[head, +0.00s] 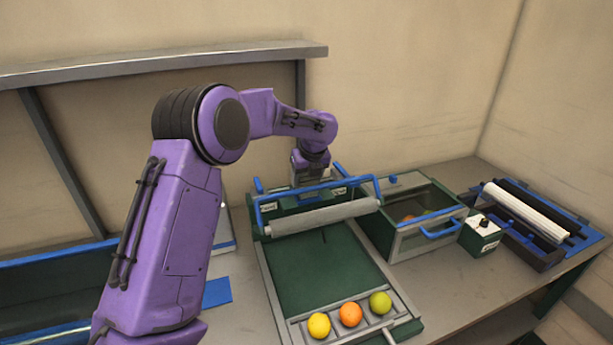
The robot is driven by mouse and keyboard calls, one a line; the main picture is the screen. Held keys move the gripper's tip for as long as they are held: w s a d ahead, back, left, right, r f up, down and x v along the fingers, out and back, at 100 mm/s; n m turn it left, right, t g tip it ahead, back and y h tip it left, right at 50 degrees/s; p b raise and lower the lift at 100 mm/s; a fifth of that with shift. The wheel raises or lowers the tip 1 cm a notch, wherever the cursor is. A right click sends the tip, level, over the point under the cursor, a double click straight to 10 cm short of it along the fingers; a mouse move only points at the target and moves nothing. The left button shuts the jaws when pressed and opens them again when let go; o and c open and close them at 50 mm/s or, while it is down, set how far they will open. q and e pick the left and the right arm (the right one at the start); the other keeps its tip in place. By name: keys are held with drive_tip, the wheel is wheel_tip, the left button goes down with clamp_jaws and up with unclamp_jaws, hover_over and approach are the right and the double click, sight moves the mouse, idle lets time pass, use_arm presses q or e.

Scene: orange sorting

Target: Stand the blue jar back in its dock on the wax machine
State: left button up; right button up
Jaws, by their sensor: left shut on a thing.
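My left gripper (309,178) is at the back of the green machine with the grey roller (322,216), just behind its blue bar. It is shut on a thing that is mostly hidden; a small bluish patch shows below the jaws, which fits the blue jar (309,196). I cannot tell whether the jar is upright or touching the machine. The dock cannot be made out behind the bar and roller. My right gripper is not in view.
Yellow (319,325), orange (350,314) and green (380,303) fruits lie in the machine's front tray. To the right stand a lidded box with a blue handle (440,229), a small control box (481,236) and a roller unit (527,212). A grey shelf (170,62) runs above.

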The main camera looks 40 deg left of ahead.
use_arm(q)
drive_tip(key=shift+w+f, duration=0.25)
drive_tip(key=shift+f, duration=0.05)
drive_tip(key=shift+s, duration=0.35)
drive_tip(key=o, duration=1.3)
drive_tip(key=shift+o, duration=0.6)
drive_tip(key=shift+w, duration=0.15)
drive_tip(key=b+v, duration=0.2)
drive_tip(key=v, duration=1)
drive_tip(key=shift+r, duration=0.2)
